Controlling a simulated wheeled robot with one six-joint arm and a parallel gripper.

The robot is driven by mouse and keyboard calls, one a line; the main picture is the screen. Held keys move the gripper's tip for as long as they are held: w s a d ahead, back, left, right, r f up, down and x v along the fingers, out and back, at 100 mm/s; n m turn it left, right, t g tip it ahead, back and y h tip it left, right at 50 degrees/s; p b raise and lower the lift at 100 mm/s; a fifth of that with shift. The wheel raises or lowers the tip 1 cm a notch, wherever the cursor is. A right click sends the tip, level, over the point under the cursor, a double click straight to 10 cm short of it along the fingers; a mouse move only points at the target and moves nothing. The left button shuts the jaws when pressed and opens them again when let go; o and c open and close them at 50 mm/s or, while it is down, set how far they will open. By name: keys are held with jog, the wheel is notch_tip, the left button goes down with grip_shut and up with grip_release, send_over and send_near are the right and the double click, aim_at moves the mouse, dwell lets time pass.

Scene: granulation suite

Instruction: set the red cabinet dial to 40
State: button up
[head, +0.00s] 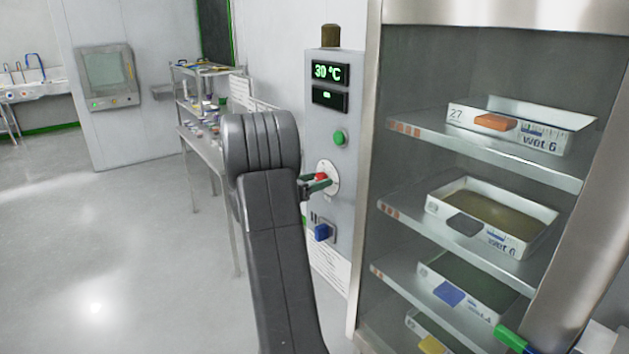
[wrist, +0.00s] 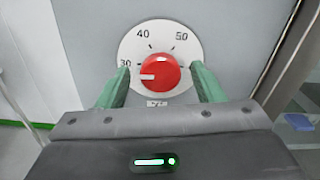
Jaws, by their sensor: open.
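The red dial (wrist: 159,72) sits on a round white scale plate (wrist: 133,48) on the cabinet's control panel. Its white pointer mark points left, near the 30 on the scale; 40 is at the upper left and 50 at the upper right. In the head view the dial (head: 321,177) is partly hidden by my gripper (head: 318,184). My gripper's green fingers also show in the wrist view (wrist: 159,84), open, one on each side of the dial. Whether they touch it I cannot tell. The display (head: 329,72) above reads 30 °C.
A green button (head: 340,138) is above the dial and a blue switch (head: 322,232) below it. To the right is the open cabinet, its shelves (head: 480,147) holding labelled trays (head: 545,143). A cart (head: 197,150) stands behind my arm. The floor at left is clear.

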jog(key=c, duration=1)
jog(key=shift+o, duration=0.2)
jog(key=shift+f+b, duration=0.1)
jog(key=shift+b, duration=0.45)
jog(key=shift+s+m+b, duration=0.1)
jog(key=shift+m+b, duration=5.8)
jog(key=shift+b, duration=2.35)
